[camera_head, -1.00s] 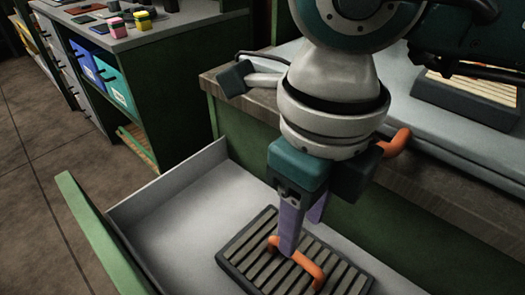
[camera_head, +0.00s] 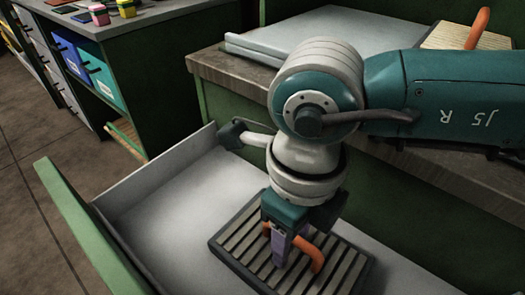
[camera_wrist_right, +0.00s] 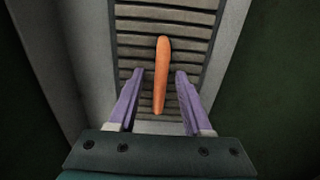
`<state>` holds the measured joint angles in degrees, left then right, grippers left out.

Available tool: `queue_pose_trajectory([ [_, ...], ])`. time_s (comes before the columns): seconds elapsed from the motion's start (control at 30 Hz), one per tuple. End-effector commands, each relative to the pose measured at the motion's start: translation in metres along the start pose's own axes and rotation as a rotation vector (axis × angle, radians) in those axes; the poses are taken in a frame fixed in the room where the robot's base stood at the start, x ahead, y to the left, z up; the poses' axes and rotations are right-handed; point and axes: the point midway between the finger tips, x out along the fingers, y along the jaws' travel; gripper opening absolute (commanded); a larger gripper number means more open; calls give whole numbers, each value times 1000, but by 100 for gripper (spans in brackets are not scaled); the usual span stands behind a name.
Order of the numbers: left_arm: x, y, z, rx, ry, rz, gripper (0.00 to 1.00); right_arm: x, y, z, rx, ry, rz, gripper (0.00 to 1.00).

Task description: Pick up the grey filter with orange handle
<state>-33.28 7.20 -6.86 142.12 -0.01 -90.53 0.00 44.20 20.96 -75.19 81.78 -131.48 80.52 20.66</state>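The grey filter (camera_head: 240,243), a slatted panel with a dark frame, lies flat in the open drawer in the head view. Its orange handle (camera_head: 309,252) stands up from its middle. My right gripper (camera_head: 281,255) points down over the filter, close to the handle. In the right wrist view, the handle (camera_wrist_right: 161,75) runs between the two purple fingers of the right gripper (camera_wrist_right: 157,92), with a gap on each side. The fingers are apart, and the slats of the filter (camera_wrist_right: 165,28) show behind. My left gripper is not in view.
The drawer (camera_head: 165,195) has grey walls and a green front (camera_head: 88,228) at the left. A worktop (camera_head: 225,66) stands behind, with another slatted panel with an orange handle (camera_head: 478,28) on it. A bench with blue bins (camera_head: 104,76) is at the far left.

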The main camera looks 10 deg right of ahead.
Motion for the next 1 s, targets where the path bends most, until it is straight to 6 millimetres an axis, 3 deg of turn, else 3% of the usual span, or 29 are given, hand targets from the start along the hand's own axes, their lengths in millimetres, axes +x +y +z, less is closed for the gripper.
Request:
queue_pose_trajectory([
  [0.07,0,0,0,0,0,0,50,0,0,0,0,0,0,41],
  [0.43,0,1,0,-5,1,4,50,0,0,0,1,0,0,0],
  [1.0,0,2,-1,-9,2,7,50,-1,0,0,1,0,0,0],
])
